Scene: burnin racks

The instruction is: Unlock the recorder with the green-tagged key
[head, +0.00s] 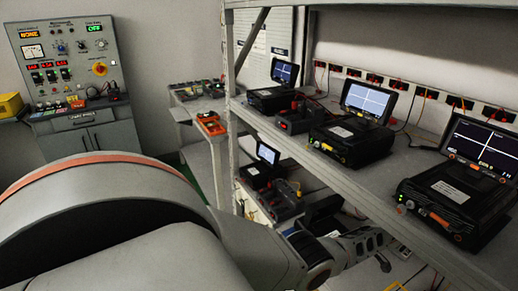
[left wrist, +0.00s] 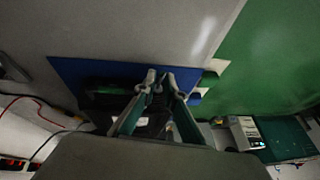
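Several black recorders with lit screens stand on the rack in the head view: one at the right (head: 462,190), one in the middle (head: 350,138), one farther back (head: 268,98). Another recorder (head: 258,172) is on the lower shelf. My left arm crosses the foreground, and its gripper end is below the upper shelf, partly hidden. In the left wrist view the left gripper (left wrist: 160,76) has its fingertips close together over a dark object and a blue mat (left wrist: 75,72). I cannot tell whether anything is between them. No green-tagged key can be made out. My right gripper is not in view.
The grey upper shelf (head: 330,160) lies above the left gripper end, with a post (head: 233,155) beside it. A control panel (head: 70,62) stands on a cabinet at the back left. An orange device (head: 209,124) lies on a side bench. The wrist view shows green floor (left wrist: 270,65).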

